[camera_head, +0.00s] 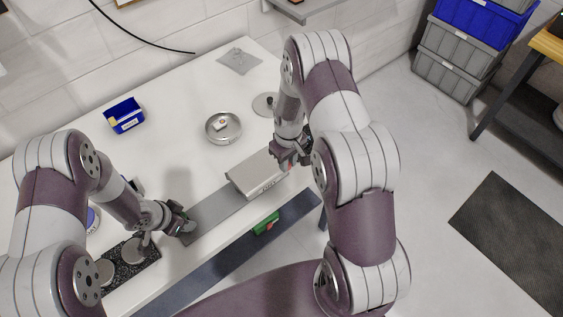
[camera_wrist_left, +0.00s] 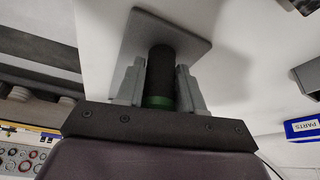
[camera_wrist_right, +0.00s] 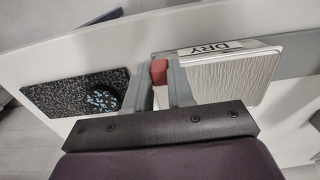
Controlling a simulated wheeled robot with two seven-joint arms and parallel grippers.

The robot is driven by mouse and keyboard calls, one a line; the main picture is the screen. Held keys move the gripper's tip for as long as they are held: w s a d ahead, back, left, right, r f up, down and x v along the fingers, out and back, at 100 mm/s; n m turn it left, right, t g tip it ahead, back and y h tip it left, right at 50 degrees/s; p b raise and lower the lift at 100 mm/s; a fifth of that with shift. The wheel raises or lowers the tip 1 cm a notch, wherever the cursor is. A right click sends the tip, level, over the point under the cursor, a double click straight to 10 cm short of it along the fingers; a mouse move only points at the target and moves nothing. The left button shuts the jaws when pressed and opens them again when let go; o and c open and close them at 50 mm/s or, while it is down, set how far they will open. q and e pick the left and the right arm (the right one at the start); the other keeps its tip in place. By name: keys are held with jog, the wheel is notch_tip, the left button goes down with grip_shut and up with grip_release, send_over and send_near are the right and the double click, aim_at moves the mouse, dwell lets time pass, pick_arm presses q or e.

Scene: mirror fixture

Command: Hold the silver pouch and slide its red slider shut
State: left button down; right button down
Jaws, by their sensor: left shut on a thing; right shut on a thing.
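The silver pouch (camera_head: 257,175) lies toward the right end of the table, on or beside a long grey strip (camera_head: 215,209). It also shows in the right wrist view (camera_wrist_right: 230,78), with a label reading DRY. My right gripper (camera_head: 291,158) is at the pouch's right end, shut on the red slider (camera_wrist_right: 159,72), seen between its fingers in the right wrist view. My left gripper (camera_head: 180,222) is at the strip's left end, apart from the pouch. It is shut on a dark upright handle with a green band (camera_wrist_left: 160,80), above a grey plate (camera_wrist_left: 165,35).
Behind the pouch are a round dish (camera_head: 223,127), a knobbed disc (camera_head: 265,104) and a flat grey piece (camera_head: 239,61). A blue bin (camera_head: 124,115) stands back left. A speckled black tray (camera_head: 135,262) lies near my left arm. A green item (camera_head: 265,222) lies along the front edge.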

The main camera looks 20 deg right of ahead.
jog(key=c, duration=1)
grip_release()
jog(key=shift+o, duration=0.2)
jog(key=shift+r, duration=0.15)
notch_tip(320, 180, up, 12)
pick_arm(q)
jog(key=c, duration=0.6)
grip_release()
jog(key=shift+r, duration=0.1)
